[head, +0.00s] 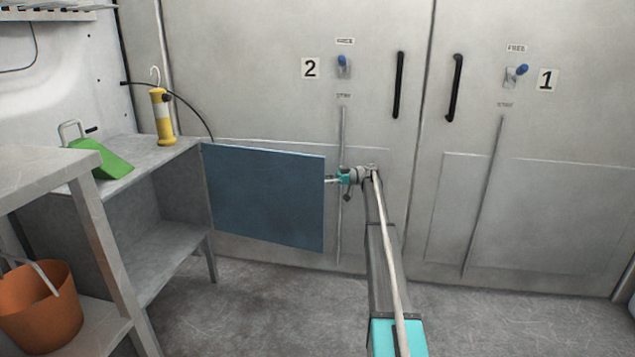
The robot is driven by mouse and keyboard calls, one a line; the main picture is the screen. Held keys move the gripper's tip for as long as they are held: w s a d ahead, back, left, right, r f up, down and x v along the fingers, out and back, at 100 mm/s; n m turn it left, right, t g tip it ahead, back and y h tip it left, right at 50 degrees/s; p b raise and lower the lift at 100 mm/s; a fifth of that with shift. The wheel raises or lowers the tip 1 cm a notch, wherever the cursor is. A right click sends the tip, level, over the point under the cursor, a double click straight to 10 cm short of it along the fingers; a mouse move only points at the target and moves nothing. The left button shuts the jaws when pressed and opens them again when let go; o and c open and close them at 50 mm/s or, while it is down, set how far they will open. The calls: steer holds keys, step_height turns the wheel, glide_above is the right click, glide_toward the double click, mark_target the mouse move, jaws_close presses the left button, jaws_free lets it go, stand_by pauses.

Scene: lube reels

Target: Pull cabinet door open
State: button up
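A flat blue cabinet door panel (265,198) stands upright in the middle left. Its left edge meets the right end of the grey bench (165,160), and it sticks out to the right, in front of the big grey doors. My gripper (331,180) is at the panel's right edge, around mid-height to upper part. It is small here, and I cannot tell whether its fingers are closed on the edge or a handle. Any handle on the panel is hidden or too small to see.
Behind stand large grey doors marked 2 (310,68) and 1 (547,80), with black handles (398,85) and blue-tipped switches. A yellow lamp (163,115) and green scoop (104,158) sit on the bench. An orange bucket (40,307) is lower left. The floor (260,310) is clear.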

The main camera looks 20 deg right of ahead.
steer(key=shift+s+d, duration=0.15)
steer(key=shift+d, duration=0.85)
steer(key=shift+s+d, duration=0.15)
steer(key=shift+d, duration=0.8)
